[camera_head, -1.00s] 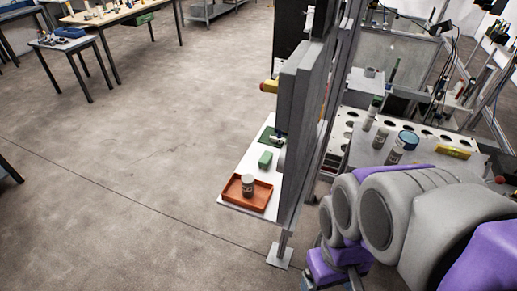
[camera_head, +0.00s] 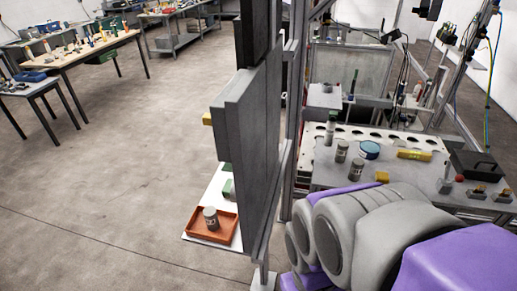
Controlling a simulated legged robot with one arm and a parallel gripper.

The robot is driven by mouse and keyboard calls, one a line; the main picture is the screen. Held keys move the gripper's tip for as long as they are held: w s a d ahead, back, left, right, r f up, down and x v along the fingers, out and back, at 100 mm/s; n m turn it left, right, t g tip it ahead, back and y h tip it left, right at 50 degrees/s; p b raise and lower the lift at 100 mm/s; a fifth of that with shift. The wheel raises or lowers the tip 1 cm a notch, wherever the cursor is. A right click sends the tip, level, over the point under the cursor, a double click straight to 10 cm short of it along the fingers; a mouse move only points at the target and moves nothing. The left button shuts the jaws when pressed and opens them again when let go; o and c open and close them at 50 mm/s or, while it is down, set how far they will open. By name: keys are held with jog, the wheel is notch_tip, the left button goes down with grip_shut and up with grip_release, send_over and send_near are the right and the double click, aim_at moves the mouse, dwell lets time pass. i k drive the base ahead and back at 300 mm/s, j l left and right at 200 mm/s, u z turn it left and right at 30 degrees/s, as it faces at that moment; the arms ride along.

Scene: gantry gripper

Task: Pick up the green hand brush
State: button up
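I cannot make out a green hand brush for certain. A small green object (camera_head: 228,188) stands on a white shelf (camera_head: 196,232), partly hidden by a grey upright panel (camera_head: 245,150); it looks more like a block than a brush. Another green patch farther back on that shelf is almost wholly hidden. My gripper is not in view; only grey and purple links of my arm show at the lower right.
An orange tray (camera_head: 199,236) with a grey can (camera_head: 211,218) sits on the shelf's front. Right of the panel, a workbench (camera_head: 325,178) holds cans, a blue-topped round tin (camera_head: 369,150) and a yellow object (camera_head: 414,155). Tool-covered tables (camera_head: 70,60) stand far left. Open floor lies between.

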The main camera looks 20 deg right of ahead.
aim_at(225, 192)
jog(key=i+j+z, duration=0.1)
jog(key=i+j, duration=0.2)
jog(key=i+j+z, duration=0.1)
jog(key=i+j, duration=0.2)
jog(key=i+j+z, duration=0.1)
jog(key=i+j, duration=0.15)
jog(key=j, duration=0.25)
jog(key=i+j+z, duration=0.1)
jog(key=i+j, duration=0.15)
jog(key=j, duration=0.15)
jog(key=i+j+z, duration=0.1)
jog(key=i+j, duration=0.15)
jog(key=j, duration=0.15)
